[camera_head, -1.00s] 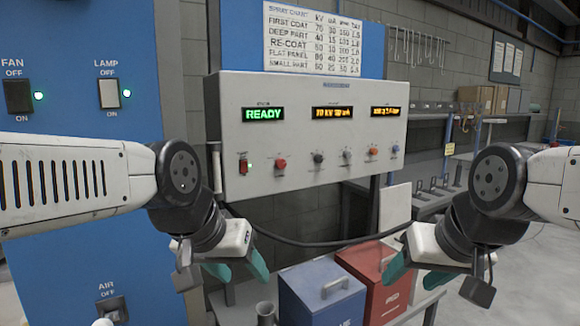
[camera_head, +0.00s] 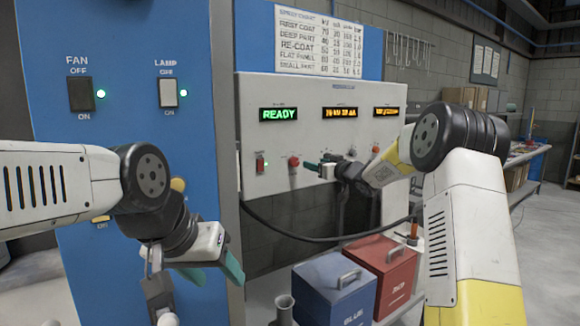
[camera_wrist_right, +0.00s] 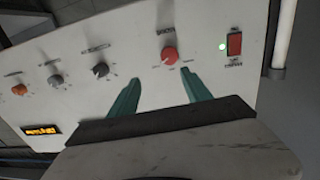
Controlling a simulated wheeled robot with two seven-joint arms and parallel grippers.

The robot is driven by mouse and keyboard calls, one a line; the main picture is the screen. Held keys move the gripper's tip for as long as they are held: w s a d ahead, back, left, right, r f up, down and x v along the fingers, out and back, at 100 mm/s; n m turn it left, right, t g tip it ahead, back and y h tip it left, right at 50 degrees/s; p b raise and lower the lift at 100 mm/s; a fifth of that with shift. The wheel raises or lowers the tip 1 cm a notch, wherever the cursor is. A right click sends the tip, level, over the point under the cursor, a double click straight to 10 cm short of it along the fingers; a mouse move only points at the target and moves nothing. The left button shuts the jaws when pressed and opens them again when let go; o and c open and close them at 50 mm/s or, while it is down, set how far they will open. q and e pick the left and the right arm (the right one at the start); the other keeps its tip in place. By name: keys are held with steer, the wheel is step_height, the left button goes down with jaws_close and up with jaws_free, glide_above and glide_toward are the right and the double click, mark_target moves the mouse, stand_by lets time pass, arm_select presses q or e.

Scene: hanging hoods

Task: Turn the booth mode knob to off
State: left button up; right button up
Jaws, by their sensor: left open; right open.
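The grey-white control panel (camera_head: 310,110) has a row of knobs below its displays. A red knob (camera_head: 293,161) sits second from the left, beside a red switch; it also shows in the right wrist view (camera_wrist_right: 170,55). Its label is too small to read. My right gripper (camera_head: 320,166) is open in front of the panel, just right of the red knob. In the right wrist view its green fingers (camera_wrist_right: 162,82) point toward the red knob, which appears between and beyond their tips, apparently untouched. My left gripper (camera_head: 212,272) is open and empty, low at the left.
Dark knobs (camera_wrist_right: 100,70) and an orange knob (camera_wrist_right: 19,90) share the row, partly hidden by my right gripper in the head view. A blue box (camera_head: 335,290) and a red box (camera_head: 388,265) stand below. A black cable (camera_head: 330,240) hangs under the panel.

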mark_target(296, 163)
steer(key=shift+n+y, duration=0.4)
steer(key=shift+y, duration=0.2)
steer(key=w+a, duration=0.2)
steer(key=w+a+f, duration=0.1)
steer(key=w+a, duration=0.3)
steer(key=w, duration=0.1)
steer(key=shift+a+f, duration=0.3)
steer(key=shift+a, duration=0.1)
jaws_close()
